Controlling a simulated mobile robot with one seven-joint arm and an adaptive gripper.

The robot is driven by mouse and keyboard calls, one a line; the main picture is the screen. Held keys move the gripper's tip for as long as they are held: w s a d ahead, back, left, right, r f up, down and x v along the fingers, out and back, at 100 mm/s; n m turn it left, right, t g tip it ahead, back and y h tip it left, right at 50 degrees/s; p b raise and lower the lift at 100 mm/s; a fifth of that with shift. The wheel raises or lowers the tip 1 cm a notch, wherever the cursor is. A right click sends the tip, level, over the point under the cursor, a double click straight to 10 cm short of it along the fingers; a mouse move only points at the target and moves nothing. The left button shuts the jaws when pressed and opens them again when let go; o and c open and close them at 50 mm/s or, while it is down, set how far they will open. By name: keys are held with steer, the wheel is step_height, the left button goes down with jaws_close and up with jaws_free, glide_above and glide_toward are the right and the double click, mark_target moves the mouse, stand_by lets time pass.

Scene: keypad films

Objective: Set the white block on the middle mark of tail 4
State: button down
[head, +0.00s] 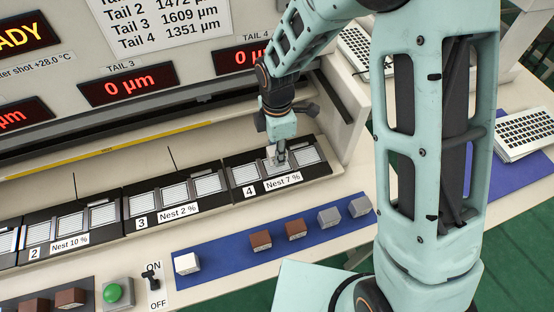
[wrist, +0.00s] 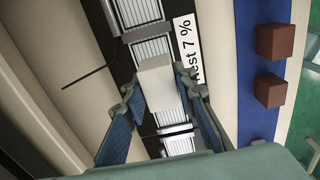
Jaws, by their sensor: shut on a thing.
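My gripper (head: 278,150) is over the tail 4 nest (head: 237,172), the rightmost black unit, labelled 4 and "Nest 7 %". In the wrist view, my gripper (wrist: 160,88) is shut on a pale, whitish block (wrist: 157,75), held between its two blue-padded fingers. The held block is around the middle of the nest's row of ribbed light plates. The fingers partly hide the block in the head view, and the block hides the middle mark. I cannot tell whether it touches the nest. Another white block (head: 187,263) sits at the blue mat's left end.
The blue mat (head: 222,252) also carries two brown blocks (head: 261,241) and two grey blocks (head: 329,217). Nests 3 (head: 142,223) and 2 (head: 35,254) lie to the left. A green button (head: 112,293) and an ON/OFF switch (head: 153,281) stand in front. The display wall rises behind.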

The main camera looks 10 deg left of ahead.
steer(key=shift+w+f, duration=0.25)
steer(key=shift+f, duration=0.1)
steer(key=shift+w+a+f+b, duration=0.1)
steer(key=shift+w+f+b, duration=0.05)
steer(key=shift+f+b, duration=1.3)
steer(key=shift+f, duration=0.2)
steer(key=shift+f, duration=0.15)
steer(key=c, duration=1.6)
jaws_free()
step_height(320, 180, up, 12)
steer(key=shift+r, duration=0.25)
